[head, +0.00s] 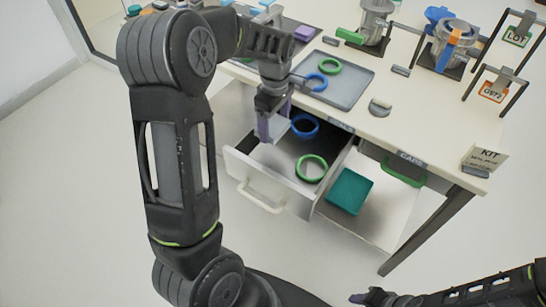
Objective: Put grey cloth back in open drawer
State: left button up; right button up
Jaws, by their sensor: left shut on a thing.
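The open drawer (236,163) sticks out from the front of the table, with a pale handle on its front. My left gripper (273,118) hangs over the back left of this drawer, its purple fingers pointing down. It is shut on a light grey piece that looks like the grey cloth (272,131); the fingers partly hide it. I cannot tell whether the cloth touches the drawer floor. A blue ring (316,130) and a green ring (324,172) are in the drawer, right of the gripper. My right gripper (364,298) is at the bottom edge, away from the drawer, its fingers unclear.
The table (425,135) above holds a grey tray (350,92) with rings, metal pots and labelled stands. The floor in front is clear.

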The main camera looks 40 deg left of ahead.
pick_arm(q)
send_over(274, 153)
jog(key=shift+f, duration=3.05)
jog(key=shift+f+p, duration=0.45)
jog(key=shift+f, duration=1.4)
jog(key=shift+f, duration=0.1)
jog(key=o, duration=1.3)
jog(key=shift+c, duration=0.2)
notch_tip(274, 153, up, 12)
jog(key=shift+r+b, duration=0.1)
jog(key=shift+b, duration=0.2)
